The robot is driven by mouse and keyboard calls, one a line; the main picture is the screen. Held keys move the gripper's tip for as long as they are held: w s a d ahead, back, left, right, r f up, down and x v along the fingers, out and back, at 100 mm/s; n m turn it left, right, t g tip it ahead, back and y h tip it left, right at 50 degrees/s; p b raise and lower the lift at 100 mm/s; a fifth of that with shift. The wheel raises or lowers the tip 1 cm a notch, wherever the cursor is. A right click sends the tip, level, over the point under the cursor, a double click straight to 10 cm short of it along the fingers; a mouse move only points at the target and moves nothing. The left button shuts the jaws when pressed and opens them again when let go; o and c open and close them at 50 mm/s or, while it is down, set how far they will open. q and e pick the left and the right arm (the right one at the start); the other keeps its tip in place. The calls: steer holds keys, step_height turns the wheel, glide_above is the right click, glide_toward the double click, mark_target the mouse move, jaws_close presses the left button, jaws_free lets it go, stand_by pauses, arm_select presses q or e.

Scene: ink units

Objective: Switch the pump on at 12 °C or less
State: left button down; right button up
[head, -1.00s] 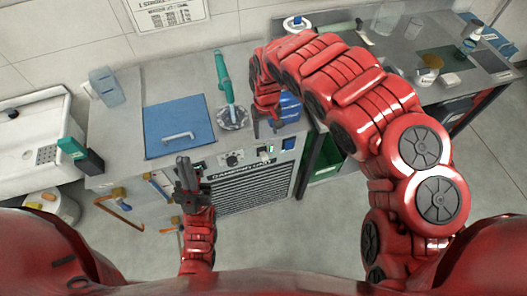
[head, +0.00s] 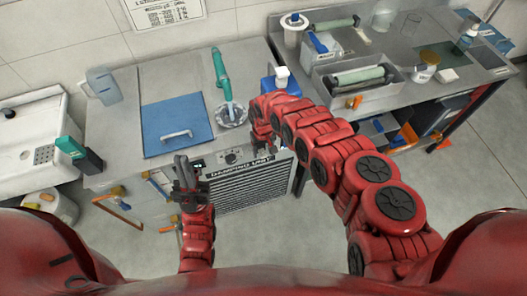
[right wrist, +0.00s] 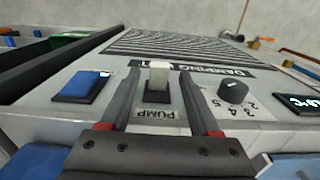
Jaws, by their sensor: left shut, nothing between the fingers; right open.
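The damping unit's front panel fills the right wrist view. Its pump switch (right wrist: 158,80), a pale toggle on a dark plate above the inverted word PUMP, stands between the fingers of my open right gripper (right wrist: 160,77). I cannot tell whether a finger touches it. A dark knob (right wrist: 233,91) with numbers sits to its right. The lit temperature display (right wrist: 298,106) is at the right edge, its figures too unclear to read. In the head view my right arm hides the switch. My left gripper (head: 182,160) is shut and empty in front of the unit's left part.
A blue rocker (right wrist: 80,86) sits left of the switch. On the counter are a blue lid (head: 178,125), a teal-handled tool (head: 221,75) and a blue bottle (head: 268,84). A grey tray (head: 358,92) with rollers stands on the right bench.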

steer(key=shift+s+d+f, duration=0.1)
steer(key=shift+f, duration=0.5)
jaws_close()
